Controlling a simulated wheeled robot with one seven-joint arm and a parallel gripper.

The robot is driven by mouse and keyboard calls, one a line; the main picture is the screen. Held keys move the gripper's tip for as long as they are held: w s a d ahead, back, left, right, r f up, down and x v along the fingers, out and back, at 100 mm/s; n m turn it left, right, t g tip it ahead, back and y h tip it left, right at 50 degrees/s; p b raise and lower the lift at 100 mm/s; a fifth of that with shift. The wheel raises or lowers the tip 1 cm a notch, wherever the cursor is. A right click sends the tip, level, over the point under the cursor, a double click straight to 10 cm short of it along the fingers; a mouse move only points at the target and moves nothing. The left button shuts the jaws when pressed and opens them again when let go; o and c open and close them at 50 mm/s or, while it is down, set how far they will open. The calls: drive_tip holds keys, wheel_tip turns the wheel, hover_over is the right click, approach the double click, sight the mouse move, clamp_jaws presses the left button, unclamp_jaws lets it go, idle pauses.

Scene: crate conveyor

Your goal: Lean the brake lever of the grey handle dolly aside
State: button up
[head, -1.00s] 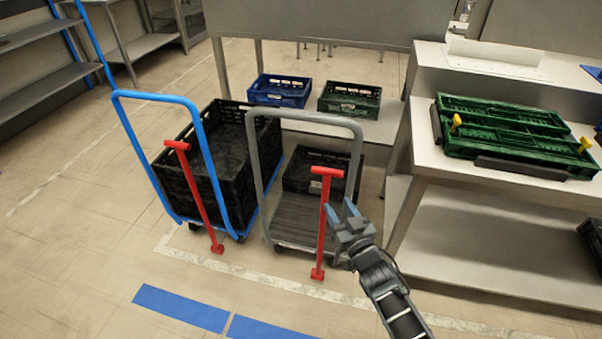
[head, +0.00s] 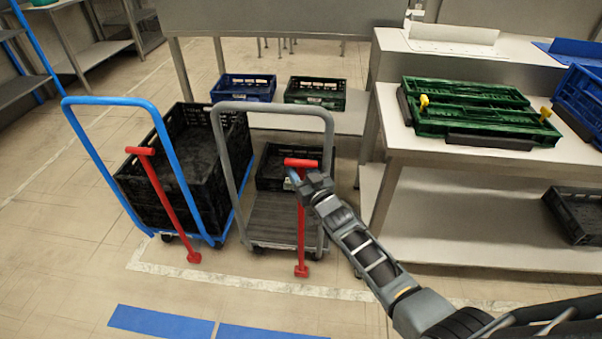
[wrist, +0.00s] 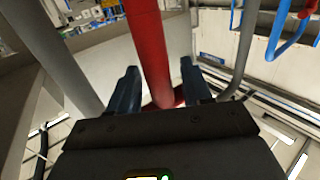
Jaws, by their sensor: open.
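The grey handle dolly (head: 326,150) stands with its bare deck (head: 275,220) in front of a black crate. Its red brake lever (head: 301,235) stands nearly upright at the handle side, with a crossbar on top. My gripper (head: 296,180) is at the upper part of this lever, just below the crossbar. In the wrist view the lever (wrist: 150,50) passes between the two open fingers (wrist: 160,90), with a gap visible on each side. The grey handle tube also shows in the wrist view (wrist: 62,60). The fingertips are partly hidden in the head view.
A blue handle dolly (head: 170,150) with a black crate (head: 130,180) and its own red lever (head: 170,205) stands close on the left. A steel table (head: 385,170) with green crates stands on the right. Floor in front, with blue marks (head: 160,325), is clear.

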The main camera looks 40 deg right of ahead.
clamp_jaws()
idle(0.4)
